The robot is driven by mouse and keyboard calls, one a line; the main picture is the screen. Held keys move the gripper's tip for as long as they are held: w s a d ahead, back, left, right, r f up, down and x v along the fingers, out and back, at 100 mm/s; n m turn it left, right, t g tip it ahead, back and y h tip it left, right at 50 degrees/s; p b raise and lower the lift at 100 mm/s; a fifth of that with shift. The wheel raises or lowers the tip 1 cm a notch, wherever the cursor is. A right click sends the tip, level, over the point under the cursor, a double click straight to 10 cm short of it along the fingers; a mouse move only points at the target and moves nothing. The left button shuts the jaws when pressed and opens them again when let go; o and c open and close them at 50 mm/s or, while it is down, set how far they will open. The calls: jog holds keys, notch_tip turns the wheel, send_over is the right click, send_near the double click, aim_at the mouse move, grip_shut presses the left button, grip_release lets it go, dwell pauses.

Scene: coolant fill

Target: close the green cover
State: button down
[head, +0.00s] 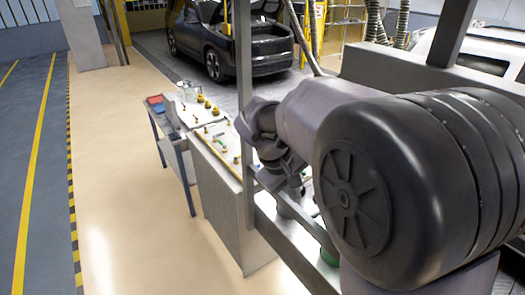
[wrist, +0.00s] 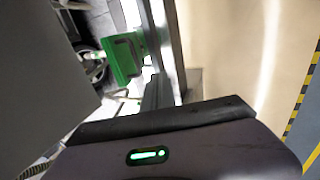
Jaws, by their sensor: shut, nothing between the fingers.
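The green cover (wrist: 122,58) shows in the wrist view at upper left. It is a bright green block-like piece with a dark handle-shaped outline, beside a grey metal post. In the head view a small green patch (head: 328,257) shows low down, mostly hidden behind my arm; I cannot tell whether it is the same piece. My gripper (head: 298,183) shows small in the head view at the end of my arm, above the metal frame. It is shut and empty. The wrist view does not show its fingertips, and contact with the cover cannot be seen.
A bench panel (head: 215,150) with small yellow and red fittings stands left of my gripper. A grey upright post (head: 243,90) stands close to my arm. The beige floor (head: 125,200) at left is clear.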

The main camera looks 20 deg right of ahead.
jog(key=w+d+f, duration=0.1)
jog(key=d+f, duration=0.7)
jog(key=shift+w+f, duration=0.25)
jog(key=shift+f, duration=0.15)
jog(key=d, duration=0.1)
jog(key=w+d+r+p, duration=0.1)
jog(key=d, duration=0.1)
jog(key=d+r+p, duration=0.1)
jog(key=shift+w+d+r, duration=0.1)
jog(key=shift+w+d, duration=0.1)
jog(key=shift+w, duration=0.1)
